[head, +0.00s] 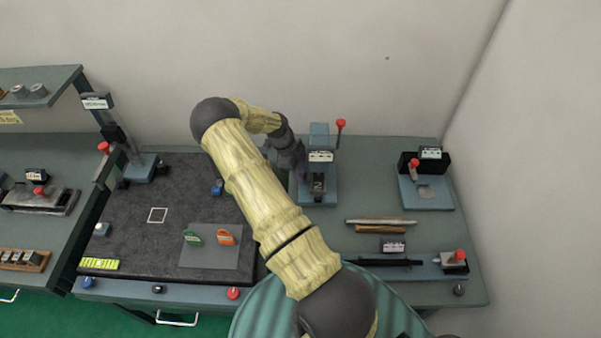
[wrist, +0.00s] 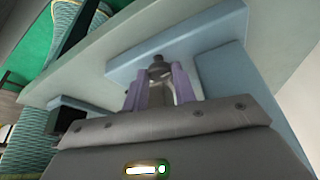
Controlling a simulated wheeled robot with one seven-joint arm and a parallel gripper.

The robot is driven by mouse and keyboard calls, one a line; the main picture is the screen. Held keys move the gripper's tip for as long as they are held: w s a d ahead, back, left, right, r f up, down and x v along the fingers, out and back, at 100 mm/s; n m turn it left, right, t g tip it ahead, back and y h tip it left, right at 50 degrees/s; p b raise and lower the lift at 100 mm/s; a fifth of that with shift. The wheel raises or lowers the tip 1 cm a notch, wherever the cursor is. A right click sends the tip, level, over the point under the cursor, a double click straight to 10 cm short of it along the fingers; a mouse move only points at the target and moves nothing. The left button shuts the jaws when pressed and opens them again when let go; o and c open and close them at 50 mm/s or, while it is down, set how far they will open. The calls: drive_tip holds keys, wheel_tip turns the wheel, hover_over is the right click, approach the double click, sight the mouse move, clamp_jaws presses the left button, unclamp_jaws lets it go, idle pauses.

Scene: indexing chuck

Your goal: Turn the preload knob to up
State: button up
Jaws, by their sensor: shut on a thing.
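My gripper (head: 300,172) is at the left side of a blue-grey upright device (head: 320,135) with a white label, at the back of the bench. In the wrist view its two purple fingers (wrist: 162,78) are shut on a small grey piece with a dark end, which I take to be the preload knob (wrist: 158,62). The knob sits against the pale blue-grey body of the device. In the head view my gripper and wrist hide the knob. I cannot read its markings or which way it points.
A red-tipped lever (head: 341,125) stands right of the device. Two rods (head: 380,225) lie on the bench, with another labelled fixture (head: 426,192) at the right. A dark mat (head: 130,215) with green and orange pieces lies left. The back wall is close behind.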

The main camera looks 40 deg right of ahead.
drive_tip(key=n+t+b, duration=0.1)
drive_tip(key=n+b, duration=0.1)
drive_tip(key=n+h+b, duration=0.1)
drive_tip(key=n+b, duration=0.1)
drive_tip(key=n, duration=0.1)
drive_tip(key=shift+s+a+f+t, duration=0.1)
drive_tip(key=shift+s+a+t, duration=0.05)
drive_tip(key=shift+t, duration=0.25)
drive_tip(key=shift+n+t+h+b, duration=0.4)
drive_tip(key=shift+n+b, duration=0.4)
drive_tip(key=shift+n, duration=0.7)
drive_tip(key=o, duration=1)
drive_tip(key=shift+s, duration=0.1)
drive_tip(key=shift+r, duration=0.2)
drive_tip(key=b+v, duration=0.3)
drive_tip(key=v, duration=1.4)
drive_tip(key=shift+a+r, duration=0.1)
drive_tip(key=shift+r, duration=0.05)
